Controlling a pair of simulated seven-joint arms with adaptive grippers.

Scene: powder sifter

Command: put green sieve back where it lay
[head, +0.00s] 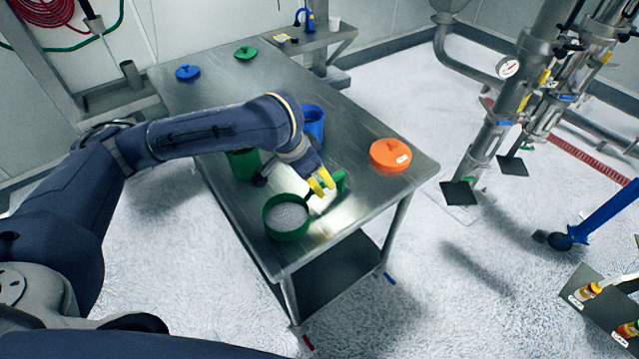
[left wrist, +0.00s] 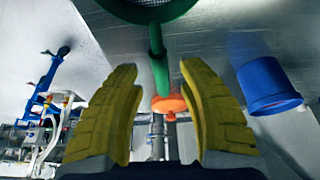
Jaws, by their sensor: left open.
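The green sieve (head: 270,230), a round ring with pale mesh, is at the near end of the steel table; I cannot tell whether it rests on the top. Its handle (head: 341,180) points to the upper right. My left gripper (head: 321,183) with yellow fingers is open at this handle. In the left wrist view, the sieve's handle (left wrist: 156,55) runs down between the two spread fingers (left wrist: 160,85), apart from both. The sieve's ring is cut off at the top there. My right gripper is not in view.
An orange lid (head: 390,154) lies on the steel table (head: 225,95) to the right. A blue container (head: 315,122) and a green container (head: 241,166) stand behind, partly hidden by my arm. Blue (head: 187,72) and green (head: 245,52) lids lie at the far end.

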